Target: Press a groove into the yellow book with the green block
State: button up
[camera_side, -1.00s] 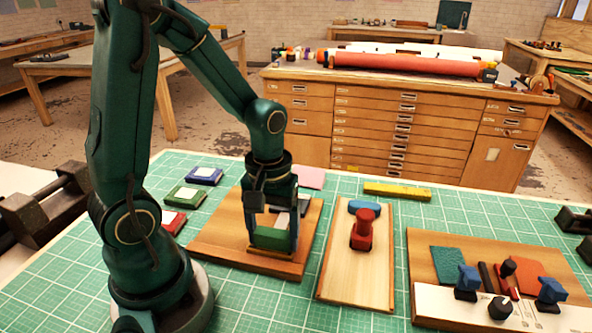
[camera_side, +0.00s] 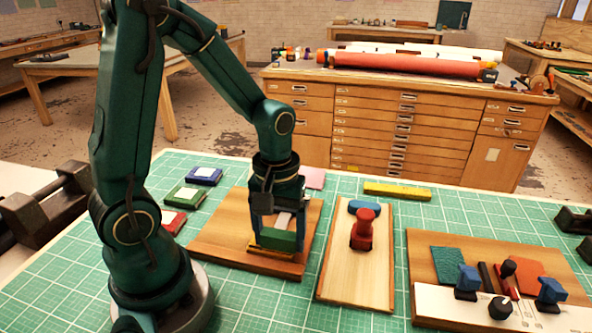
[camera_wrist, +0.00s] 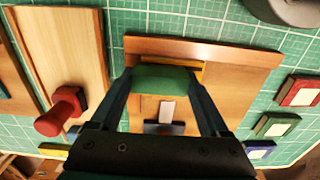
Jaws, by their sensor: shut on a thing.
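My gripper (camera_side: 277,232) is shut on the green block (camera_side: 279,240), which also shows between its fingers in the wrist view (camera_wrist: 160,78). The yellow book (camera_side: 268,250) lies on a wooden board. The block is right over the book and hides most of it; I cannot tell whether the two touch. In the wrist view only a narrow yellow edge of the book (camera_wrist: 199,73) shows beside the block.
The wooden board (camera_side: 218,232) also bears a dark piece with a pale label (camera_wrist: 165,127). A paler board (camera_side: 345,274) with a red-handled tool (camera_side: 364,232) stands to the right. Small red, green and blue books lie to the left. A yellow bar (camera_side: 397,191) lies behind.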

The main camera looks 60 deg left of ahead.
jog(key=shift+r, duration=3.5)
